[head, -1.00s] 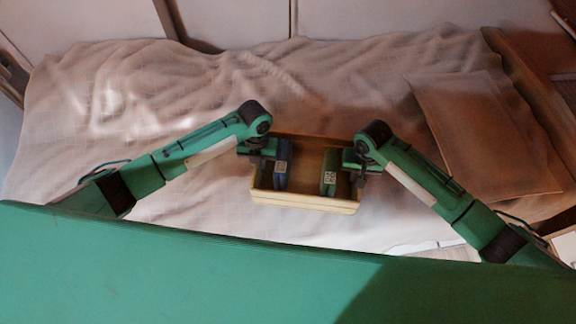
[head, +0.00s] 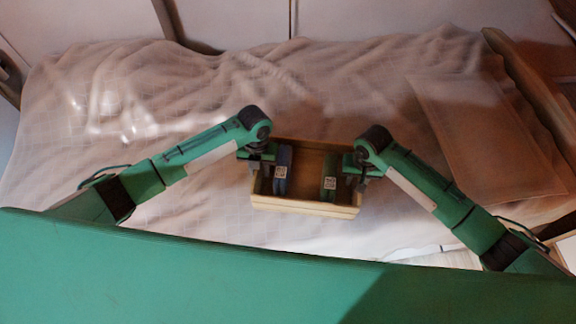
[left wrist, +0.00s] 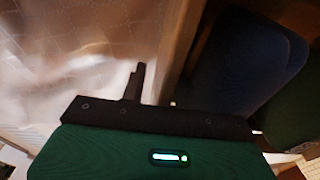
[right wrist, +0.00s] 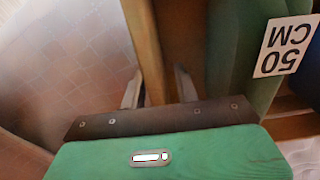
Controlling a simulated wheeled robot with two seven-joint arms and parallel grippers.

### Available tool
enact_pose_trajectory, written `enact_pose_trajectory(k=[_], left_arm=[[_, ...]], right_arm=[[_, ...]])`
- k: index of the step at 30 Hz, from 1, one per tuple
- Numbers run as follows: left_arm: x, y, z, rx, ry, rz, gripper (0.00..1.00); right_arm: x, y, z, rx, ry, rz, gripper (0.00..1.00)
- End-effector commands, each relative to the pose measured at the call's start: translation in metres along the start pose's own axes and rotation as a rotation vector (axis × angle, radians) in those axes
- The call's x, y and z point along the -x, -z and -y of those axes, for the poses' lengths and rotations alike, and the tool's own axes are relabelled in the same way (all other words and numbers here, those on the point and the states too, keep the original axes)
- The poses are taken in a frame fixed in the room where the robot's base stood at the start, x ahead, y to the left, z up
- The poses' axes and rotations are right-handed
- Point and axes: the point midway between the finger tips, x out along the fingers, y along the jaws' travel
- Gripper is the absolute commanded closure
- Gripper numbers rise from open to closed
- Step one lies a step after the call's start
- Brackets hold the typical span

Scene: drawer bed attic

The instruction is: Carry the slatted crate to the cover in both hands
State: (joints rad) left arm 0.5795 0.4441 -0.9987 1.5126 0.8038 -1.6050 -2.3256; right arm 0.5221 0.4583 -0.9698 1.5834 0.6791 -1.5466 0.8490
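The slatted crate (head: 305,208) is a pale wooden box in the middle of the head view, over the light cover (head: 180,130). My left gripper (head: 264,182) is at its left wall and my right gripper (head: 357,182) at its right wall. In the right wrist view two closely spaced fingers straddle the crate wall (right wrist: 147,50). In the left wrist view one finger shows outside the crate wall (left wrist: 183,50); the other is hidden in the dark. Both grippers appear shut on the walls. Whether the crate touches the cover cannot be told.
A blue item (head: 283,158) and a green item (head: 330,168), each with a white label, stand inside the crate. The cover is clear left of the crate.

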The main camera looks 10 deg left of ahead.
Motion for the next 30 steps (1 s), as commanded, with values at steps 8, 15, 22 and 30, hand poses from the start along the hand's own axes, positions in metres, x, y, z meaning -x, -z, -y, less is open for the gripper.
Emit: enact_pose_trajectory(k=[8, 15, 22, 30], left_arm=[[0.046, -0.002, 0.0, -0.001, 0.0, 0.005, 0.69], [0.094, -0.001, 0.0, 0.0, 0.0, 0.004, 0.69], [0.116, 0.0, 0.0, 0.0, -0.001, 0.002, 0.69], [0.118, 0.0, 0.0, 0.001, 0.0, 0.001, 0.69]], right_arm=[[0.0, 0.0, 0.0, 0.0, 0.0, 0.0, 0.69], [0.0, 0.0, 0.0, 0.0, 0.001, 0.0, 0.69], [0.001, 0.0, 0.0, 0.0, 0.001, 0.0, 0.69], [0.038, 0.001, 0.0, 0.002, 0.002, -0.005, 0.69]])
